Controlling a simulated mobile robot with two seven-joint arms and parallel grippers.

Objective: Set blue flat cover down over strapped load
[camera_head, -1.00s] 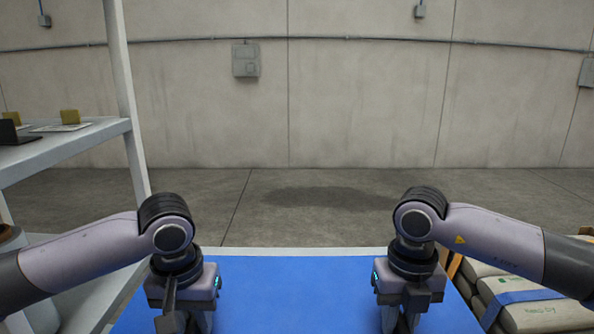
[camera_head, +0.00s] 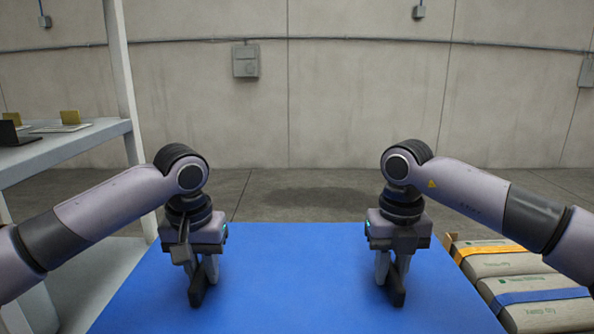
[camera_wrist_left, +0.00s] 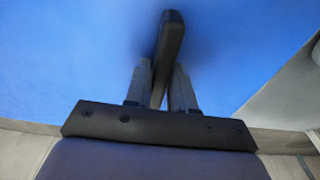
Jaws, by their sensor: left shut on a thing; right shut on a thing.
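The blue flat cover (camera_head: 297,290) spans the lower middle of the head view, lying level as far as I can see. Its near edge is out of frame. My left gripper (camera_head: 201,285) is shut on a dark upright handle at the cover's left part. My right gripper (camera_head: 391,282) is shut on a matching dark handle at its right part. In the left wrist view the fingers (camera_wrist_left: 161,92) close around the dark bar above the blue surface (camera_wrist_left: 60,60). Whatever is under the cover is hidden, so I cannot tell whether it touches a load.
Sacks with an orange strap (camera_head: 493,249) and a blue strap (camera_head: 540,295) lie right of the cover, partly behind my right arm. A grey shelf (camera_head: 70,143) with small items stands at the left. The concrete floor (camera_head: 310,200) beyond is clear.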

